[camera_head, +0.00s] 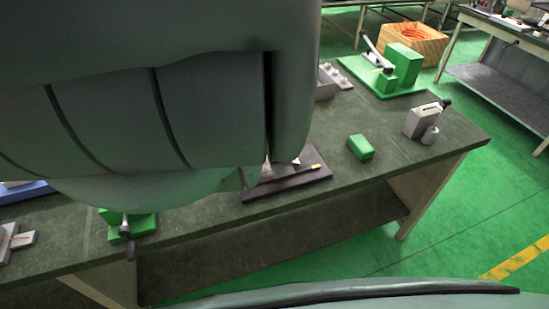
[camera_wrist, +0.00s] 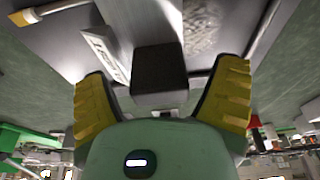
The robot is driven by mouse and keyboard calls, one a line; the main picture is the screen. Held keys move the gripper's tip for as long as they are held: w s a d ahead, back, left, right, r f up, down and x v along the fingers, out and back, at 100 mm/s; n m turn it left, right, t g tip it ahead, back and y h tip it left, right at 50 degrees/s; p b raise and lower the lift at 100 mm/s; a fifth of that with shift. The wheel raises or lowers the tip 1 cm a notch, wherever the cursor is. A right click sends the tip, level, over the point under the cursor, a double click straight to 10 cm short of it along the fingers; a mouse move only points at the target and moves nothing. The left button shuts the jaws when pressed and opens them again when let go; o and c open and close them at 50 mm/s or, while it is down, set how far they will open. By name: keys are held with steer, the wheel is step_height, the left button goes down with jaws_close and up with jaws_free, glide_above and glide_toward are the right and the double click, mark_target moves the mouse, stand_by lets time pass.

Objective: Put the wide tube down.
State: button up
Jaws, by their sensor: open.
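My gripper (camera_wrist: 163,72) is open in the wrist view, its two yellow fingers spread apart. A dark square-ended block (camera_wrist: 159,70) shows in the gap between them; I see no tube held there. A pale tube with an orange end (camera_wrist: 48,11) lies at the upper left, and another pale tube (camera_wrist: 264,25) at the upper right. I cannot tell which is the wide tube. In the head view my arm hides much of the bench, and a thin dark rod with a yellow end (camera_head: 316,167) lies on a dark board (camera_head: 262,192).
The dark workbench (camera_head: 375,185) has a green block (camera_head: 361,147), a grey device (camera_head: 422,121) and a green lever fixture (camera_head: 396,68) to the right. Another green clamp (camera_head: 130,222) stands at its front left. A wooden crate (camera_head: 428,42) stands beyond. Bare bench shows between these.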

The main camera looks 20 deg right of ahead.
steer(key=c, duration=1.4)
